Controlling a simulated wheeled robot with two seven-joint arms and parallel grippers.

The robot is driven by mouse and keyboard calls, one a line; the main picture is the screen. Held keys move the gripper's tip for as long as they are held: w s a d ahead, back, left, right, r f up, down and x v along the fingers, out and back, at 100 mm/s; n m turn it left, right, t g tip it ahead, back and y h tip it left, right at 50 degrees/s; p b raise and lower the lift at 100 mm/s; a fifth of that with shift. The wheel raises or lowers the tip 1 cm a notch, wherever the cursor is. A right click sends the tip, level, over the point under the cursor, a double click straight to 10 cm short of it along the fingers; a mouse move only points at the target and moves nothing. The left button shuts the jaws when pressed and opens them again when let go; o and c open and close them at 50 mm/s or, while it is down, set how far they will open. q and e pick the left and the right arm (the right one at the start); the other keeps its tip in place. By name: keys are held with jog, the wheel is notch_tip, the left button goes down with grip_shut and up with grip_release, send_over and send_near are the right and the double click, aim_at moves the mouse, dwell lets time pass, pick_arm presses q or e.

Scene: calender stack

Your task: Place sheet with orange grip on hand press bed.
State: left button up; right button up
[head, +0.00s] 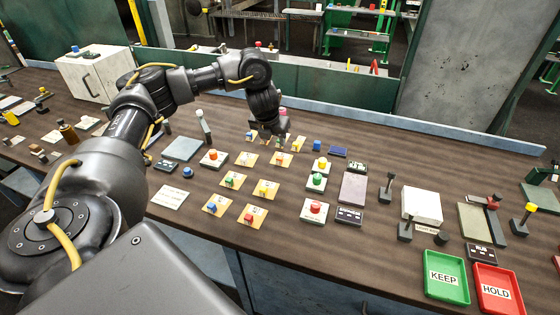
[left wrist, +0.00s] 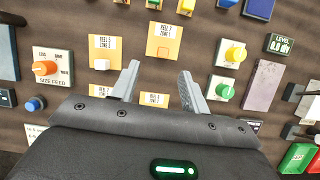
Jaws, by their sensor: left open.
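Several tan sheets with small coloured grips lie in rows on the brown bench. In the left wrist view, a sheet with a small orange square grip (left wrist: 164,53) lies just beyond my fingertips. In the head view this sheet (head: 281,160) lies under my left gripper (head: 273,138), which hides part of it. My left gripper (left wrist: 158,76) is open and empty, its two fingers apart above the sheets. A white block (head: 421,205) between dark levers stands at the right; I cannot tell whether it is the hand press bed. My right gripper is not in view.
White boxes with red (head: 316,207), green (head: 317,179) and orange knobs (head: 213,155) flank the sheets. A sheet with a white grip (left wrist: 101,64) lies left of the orange one. Green (head: 446,272) and red trays (head: 499,285) sit at front right.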

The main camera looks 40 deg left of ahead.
pick_arm(q)
send_over(279, 157)
jog(key=s, duration=0.1)
jog(key=shift+n, duration=0.3)
jog(key=f, duration=0.5)
jog(key=shift+s+d+p, duration=0.15)
jog(key=shift+s+p, duration=0.05)
jog(key=shift+p, duration=0.2)
jog(key=shift+f+p, duration=0.35)
jog(key=shift+f, duration=0.05)
jog(key=x, duration=0.3)
jog(key=p+x, duration=0.1)
jog(key=shift+w+d+f, duration=0.1)
jog(key=shift+w+f, duration=0.1)
jog(key=shift+f, duration=0.05)
jog(key=shift+c, duration=0.2)
grip_shut()
